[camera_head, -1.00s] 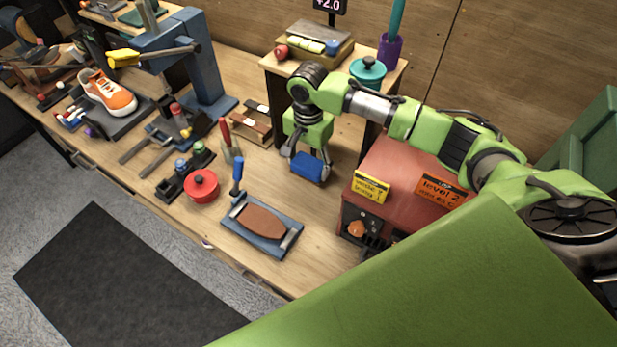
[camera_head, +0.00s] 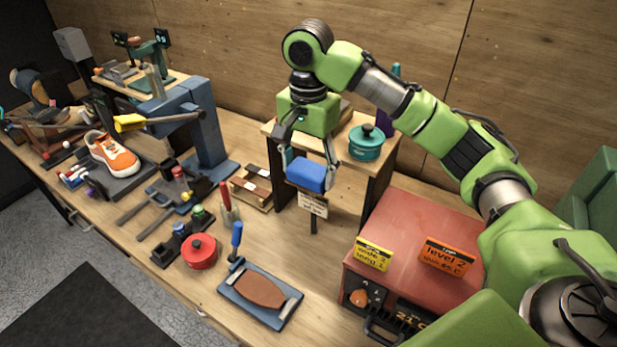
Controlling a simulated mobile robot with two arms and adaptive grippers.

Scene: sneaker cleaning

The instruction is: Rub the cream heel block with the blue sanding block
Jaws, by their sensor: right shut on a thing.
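My right gripper (camera_head: 308,177) is shut on the blue sanding block (camera_head: 305,172). It holds the block in the air, in front of the raised wooden shelf at the back of the bench. The fingers grip the block from above, one at each side. My left gripper is not in view.
A red heater box (camera_head: 413,235) is to the right. A blue tray with a brown sole (camera_head: 260,291), a red pot (camera_head: 198,252) and an orange sneaker (camera_head: 111,155) are to the left.

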